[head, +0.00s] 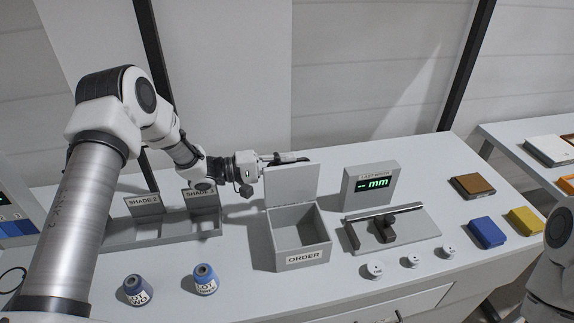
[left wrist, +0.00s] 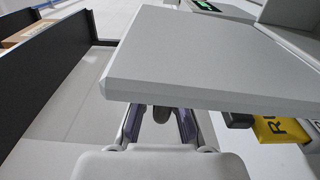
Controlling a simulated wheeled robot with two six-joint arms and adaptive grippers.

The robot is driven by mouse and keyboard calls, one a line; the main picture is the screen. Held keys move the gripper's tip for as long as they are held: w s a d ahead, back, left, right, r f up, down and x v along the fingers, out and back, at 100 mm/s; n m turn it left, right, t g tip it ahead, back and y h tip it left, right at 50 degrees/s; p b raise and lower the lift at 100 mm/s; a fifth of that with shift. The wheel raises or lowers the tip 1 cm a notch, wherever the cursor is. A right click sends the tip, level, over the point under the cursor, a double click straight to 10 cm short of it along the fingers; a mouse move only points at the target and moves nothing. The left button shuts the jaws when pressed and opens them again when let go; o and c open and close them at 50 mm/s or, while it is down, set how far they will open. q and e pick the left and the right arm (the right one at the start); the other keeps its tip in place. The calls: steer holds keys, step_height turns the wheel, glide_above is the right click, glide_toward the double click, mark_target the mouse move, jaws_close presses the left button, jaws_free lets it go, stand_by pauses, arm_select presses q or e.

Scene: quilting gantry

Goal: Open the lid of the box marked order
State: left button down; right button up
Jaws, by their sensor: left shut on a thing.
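The grey box marked ORDER (head: 304,258) stands on the table in the middle of the head view. Its lid (head: 291,187) is up, standing about upright at the box's back edge, and the empty-looking inside shows. My left gripper (head: 288,159) is at the lid's top edge, shut on the lid. In the left wrist view the lid (left wrist: 205,60) fills the middle as a pale panel, and the fingers (left wrist: 162,112) reach to its near edge, their tips partly hidden by it. My right gripper is out of view.
Shade trays (head: 160,231) stand left of the box, with two labelled spools (head: 205,280) in front. Right of the box are a display (head: 371,184) and a plate with a dark block (head: 385,228). Small white discs (head: 411,261) lie near the front edge.

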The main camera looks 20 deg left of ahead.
arm_select(q)
steer(key=shift+w+a+f, duration=0.1)
steer(key=shift+w, duration=0.1)
stand_by(0.3)
steer(key=c, duration=1.2)
jaws_free()
steer(key=v, duration=1.2)
